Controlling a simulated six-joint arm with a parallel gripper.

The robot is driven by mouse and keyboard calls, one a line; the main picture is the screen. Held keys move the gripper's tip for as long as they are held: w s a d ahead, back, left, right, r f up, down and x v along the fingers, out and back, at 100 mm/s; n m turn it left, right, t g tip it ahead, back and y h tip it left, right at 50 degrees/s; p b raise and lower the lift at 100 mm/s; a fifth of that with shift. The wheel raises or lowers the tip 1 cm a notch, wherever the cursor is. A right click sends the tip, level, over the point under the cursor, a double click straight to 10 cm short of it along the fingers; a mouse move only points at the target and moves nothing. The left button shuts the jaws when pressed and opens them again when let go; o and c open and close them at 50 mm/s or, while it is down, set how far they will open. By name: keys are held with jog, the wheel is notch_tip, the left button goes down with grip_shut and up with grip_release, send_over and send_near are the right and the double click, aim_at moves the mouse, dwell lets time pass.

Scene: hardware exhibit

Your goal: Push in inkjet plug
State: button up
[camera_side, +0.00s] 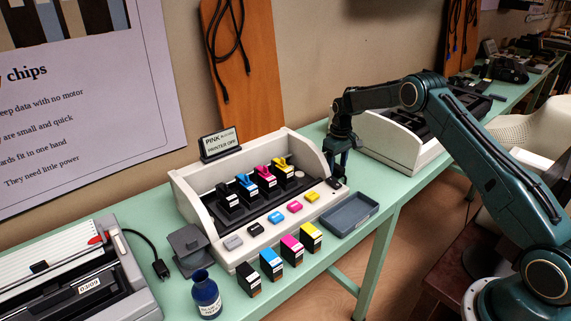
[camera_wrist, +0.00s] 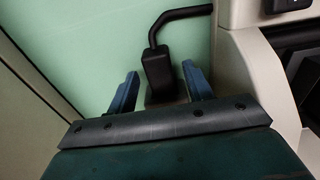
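The inkjet printer (camera_side: 262,232) is a pale open-topped machine with coloured cartridges in its black bay; its small sign says the printer is off. A black plug (camera_wrist: 157,66) on a thick black cord (camera_wrist: 178,16) stands beside the printer's end in the wrist view. The cord bends away toward the pale casing. A darker block (camera_wrist: 166,94) shows beside the plug, partly hidden; how deep the plug sits cannot be told. My gripper (camera_wrist: 160,72) is open, with one blue finger on each side of the plug and a visible gap to the left finger. In the side view my gripper (camera_side: 338,168) hangs at the printer's right end.
Several ink cartridges (camera_side: 291,250) stand before the printer, near an empty grey tray (camera_side: 349,213) and a blue bottle (camera_side: 206,294). Another machine (camera_side: 401,140) stands right of my gripper. A typewriter-like machine (camera_side: 90,282) with a loose plug (camera_side: 160,268) is left.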

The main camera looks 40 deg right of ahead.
notch_tip(320, 180, up, 14)
dwell(0.9)
jog(key=shift+f, duration=0.1)
notch_tip(320, 180, up, 12)
jog(key=t, duration=0.1)
send_over(336, 167)
jog(key=s+a, duration=0.6)
jog(key=s+a+r+t, duration=0.2)
jog(key=s+a+r, duration=0.55)
jog(key=s, duration=0.35)
jog(key=s+a+f+t, duration=0.1)
jog(key=s+a+f, duration=0.1)
jog(key=s, duration=1)
jog(key=s+a+f+t, duration=0.1)
jog(key=s+a, duration=0.3)
jog(key=s, duration=0.8)
jog(key=shift+a+f+t, duration=0.3)
jog(key=shift+a+f, duration=0.05)
jog(key=shift+f, duration=0.05)
